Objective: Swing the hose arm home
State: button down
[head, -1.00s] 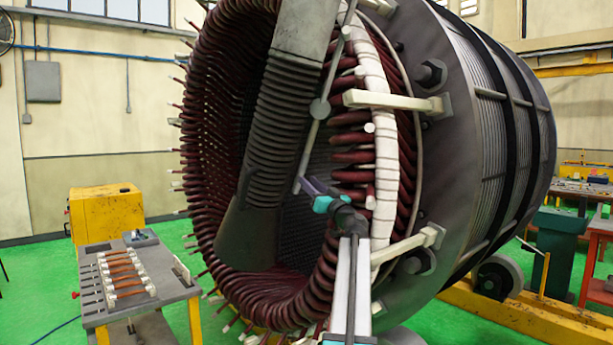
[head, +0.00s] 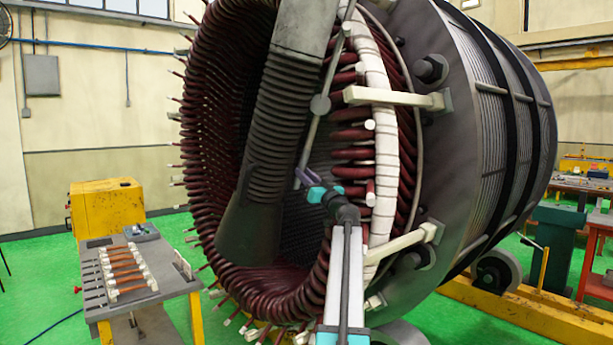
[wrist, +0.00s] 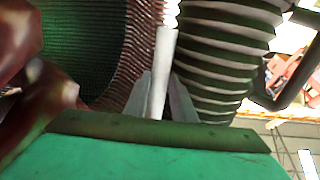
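The hose arm shows in the head view as a thin grey bar (head: 333,69) with a round joint (head: 320,104), slanting down across the stator's open mouth. A grey ribbed hose (head: 282,110) hangs just left of it. In the wrist view, a pale rod (wrist: 163,70) stands between the two grey fingers (wrist: 160,98), with the hose (wrist: 222,60) close on the right. The fingers look open around the rod; whether they touch it is hard to tell.
The stator's dark red coil ends (head: 222,245) ring the opening, and white-wrapped coils (head: 385,150) are close right of my gripper. Pale brackets (head: 385,97) stick out from the rim. A grey work cart (head: 165,287) with copper-coloured parts stands at lower left.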

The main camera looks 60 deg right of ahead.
jog(key=shift+s+a, duration=0.1)
jog(key=s+a+y+b, duration=0.1)
jog(key=s+a, duration=0.2)
jog(key=a, duration=0.6)
jog(key=s+a+n+t+y+b, duration=0.1)
jog(key=s+a, duration=0.3)
jog(key=a, duration=0.4)
jog(key=s+a+y+b, duration=0.1)
jog(key=s+a+b, duration=0.2)
jog(key=a, duration=0.6)
jog(key=shift+s+a+r+n, duration=0.15)
jog(key=shift+s+a+n, duration=0.15)
jog(key=shift+s+n, duration=0.1)
jog(key=c, duration=1.8)
grip_release()
jog(key=shift+o, duration=0.2)
jog(key=shift+f, duration=0.2)
